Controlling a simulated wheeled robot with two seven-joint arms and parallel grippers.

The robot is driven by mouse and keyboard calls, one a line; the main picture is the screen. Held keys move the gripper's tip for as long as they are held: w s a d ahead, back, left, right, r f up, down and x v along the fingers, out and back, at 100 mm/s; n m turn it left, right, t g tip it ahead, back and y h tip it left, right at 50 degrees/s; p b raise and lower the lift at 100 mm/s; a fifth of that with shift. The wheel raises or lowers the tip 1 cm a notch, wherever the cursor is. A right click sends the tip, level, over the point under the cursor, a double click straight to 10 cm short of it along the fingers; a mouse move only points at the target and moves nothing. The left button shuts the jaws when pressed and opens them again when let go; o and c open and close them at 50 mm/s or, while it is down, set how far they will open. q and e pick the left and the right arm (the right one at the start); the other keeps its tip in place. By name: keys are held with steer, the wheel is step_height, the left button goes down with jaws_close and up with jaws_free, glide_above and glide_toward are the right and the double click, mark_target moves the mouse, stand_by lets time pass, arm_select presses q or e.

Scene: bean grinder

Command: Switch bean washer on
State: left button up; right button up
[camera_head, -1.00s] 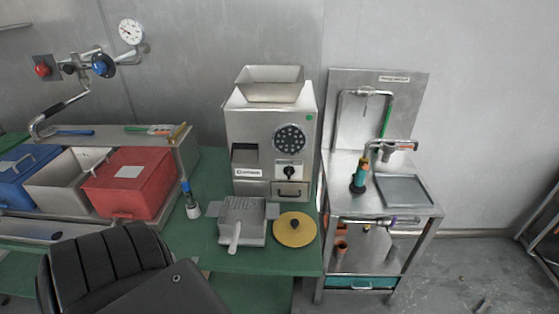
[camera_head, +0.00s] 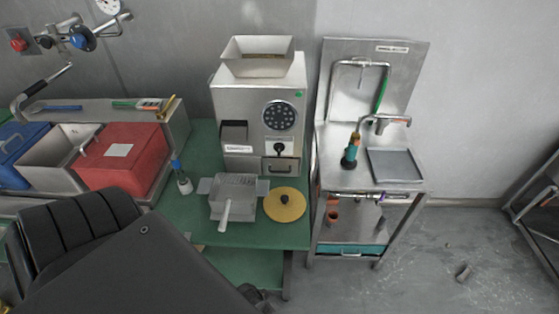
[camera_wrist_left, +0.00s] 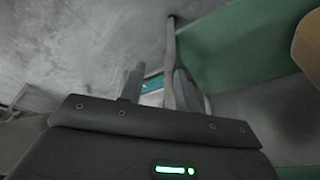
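The frames do not make clear which unit is the bean washer; labels are too small to read. A steel machine (camera_head: 255,110) with a hopper stands on the green table, with a round dotted panel and a black knob (camera_head: 279,149) on its front. To its right is a steel sink stand (camera_head: 333,172) with a labelled back panel, a tap (camera_head: 390,121) and a tray (camera_head: 396,166). My left arm crosses the lower left of the head view. In the left wrist view my left gripper (camera_wrist_left: 160,85) is open and empty, below table level. My right gripper is not visible.
A perforated steel tray with a handle (camera_head: 236,190) and a yellow disc (camera_head: 285,204) lie on the green table (camera_head: 175,216). Red (camera_head: 118,158) and blue bins stand left. Red (camera_head: 18,44) and blue (camera_head: 79,38) valve knobs are on the wall. Floor at right is mostly clear.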

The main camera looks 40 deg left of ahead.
mark_target(279, 149)
arm_select(q)
steer(key=w+r+t+p, duration=0.1)
steer(key=w+r, duration=0.2)
steer(key=r, duration=0.4)
steer(key=w+a+r+n+t+p, duration=0.1)
steer(key=w+r, duration=0.2)
steer(key=r, duration=0.4)
steer(key=w+r+t+p, duration=0.1)
steer(key=w+r, duration=0.2)
steer(key=r, duration=0.4)
steer(key=w+a+r+n+t+y, duration=0.8)
steer(key=w+a+r+y, duration=0.3)
steer(key=w+a+r, duration=0.4)
steer(key=b+x, duration=0.1)
steer(key=x, duration=0.2)
steer(key=f+b+x, duration=0.1)
steer(key=b+x, duration=0.1)
steer(key=x, duration=0.1)
steer(key=w+d+b+x, duration=0.1)
steer(key=x, duration=0.2)
steer(key=shift+w+f, duration=0.1)
steer(key=shift+f, duration=0.05)
steer(key=shift+w+a+b, duration=0.3)
steer(key=shift+w+b, duration=0.05)
jaws_close()
